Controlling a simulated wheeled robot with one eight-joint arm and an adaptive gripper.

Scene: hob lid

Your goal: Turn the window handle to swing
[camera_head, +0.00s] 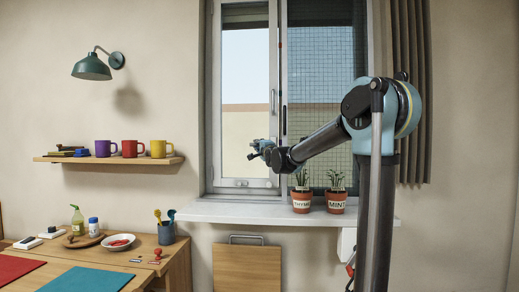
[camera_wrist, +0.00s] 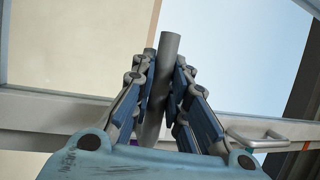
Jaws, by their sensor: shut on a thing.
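The window sash (camera_head: 243,183) has a pale frame and stands in the middle of the head view. My gripper (camera_head: 256,149) is in front of the sash's right upright, in its lower half.
A silver pull (camera_wrist: 256,138) sits on the same frame bar, beside my gripper. Plant pots labelled THYME (camera_head: 301,202) and MINT (camera_head: 336,203) stand on the sill (camera_head: 245,212) below my arm. A curtain (camera_head: 411,95) hangs at right. A mug shelf (camera_head: 108,159) is at left.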

